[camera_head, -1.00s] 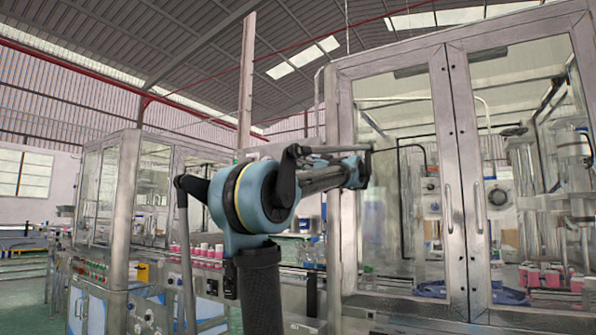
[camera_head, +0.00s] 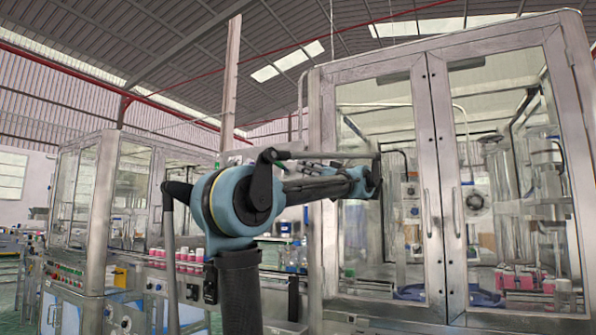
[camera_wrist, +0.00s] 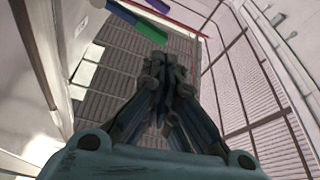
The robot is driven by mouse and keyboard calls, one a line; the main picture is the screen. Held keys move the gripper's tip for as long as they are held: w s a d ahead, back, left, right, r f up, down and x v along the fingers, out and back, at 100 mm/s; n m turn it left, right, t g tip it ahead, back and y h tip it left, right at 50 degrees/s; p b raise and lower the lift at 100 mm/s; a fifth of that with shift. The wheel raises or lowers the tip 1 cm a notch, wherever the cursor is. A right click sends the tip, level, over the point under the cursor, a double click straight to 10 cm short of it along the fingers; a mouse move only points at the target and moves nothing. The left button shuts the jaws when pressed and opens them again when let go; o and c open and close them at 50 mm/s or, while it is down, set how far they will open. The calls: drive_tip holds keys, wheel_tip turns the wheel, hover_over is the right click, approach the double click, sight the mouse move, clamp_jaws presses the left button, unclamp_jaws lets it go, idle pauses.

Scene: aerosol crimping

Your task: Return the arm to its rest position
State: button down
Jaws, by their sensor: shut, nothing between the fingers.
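My gripper (camera_wrist: 165,72) shows in the wrist view with its fingers drawn together and nothing between them. Behind it in that view are the ribbed roof and wall panels of the hall. In the head view my blue and black arm (camera_head: 235,203) rises from the bottom centre. It bends at the blue joint and its forearm reaches to the right, in front of the machine cabinet. The gripper's fingertips cannot be made out in the head view.
A glass-doored machine cabinet (camera_head: 437,190) fills the right side, with pink-based cans (camera_head: 520,280) inside. Another glazed machine (camera_head: 100,200) stands at the left. Pink and white cans (camera_head: 190,256) line a conveyor behind my arm. The space above my arm looks open.

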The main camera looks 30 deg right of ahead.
idle(0.4)
drive_tip(key=w+a+f+m+g+h, duration=0.2)
drive_tip(key=a+f+m+g, duration=0.4)
drive_tip(key=a+f, duration=1.6)
drive_tip(key=s+a+f+g+h, duration=0.1)
drive_tip(key=s+a+f+g, duration=0.15)
drive_tip(key=f, duration=0.45)
drive_tip(key=s+a+f+g+h, duration=0.1)
drive_tip(key=s+a+f+g, duration=0.1)
drive_tip(key=a+f, duration=0.3)
drive_tip(key=s+a+f+m+g+h, duration=0.15)
drive_tip(key=s+f, duration=0.35)
drive_tip(key=f, duration=0.5)
drive_tip(key=s+a+f+m+g+h, duration=0.1)
drive_tip(key=s+a+f+g+h, duration=0.3)
drive_tip(key=f, duration=0.7)
drive_tip(key=s+d+f+m+h, duration=0.1)
drive_tip(key=s+d+f+h, duration=0.1)
drive_tip(key=f, duration=0.5)
drive_tip(key=s+d+f+t+h, duration=0.1)
drive_tip(key=s+d+f+h, duration=0.1)
drive_tip(key=s+d+f, duration=0.2)
drive_tip(key=s+f, duration=0.3)
drive_tip(key=f, duration=0.1)
drive_tip(key=shift+s+d+f+m+t, duration=0.25)
drive_tip(key=shift+d+f+m+t, duration=0.05)
drive_tip(key=shift+m, duration=0.05)
drive_tip(key=shift+d+h, duration=0.1)
drive_tip(key=shift+h, duration=0.15)
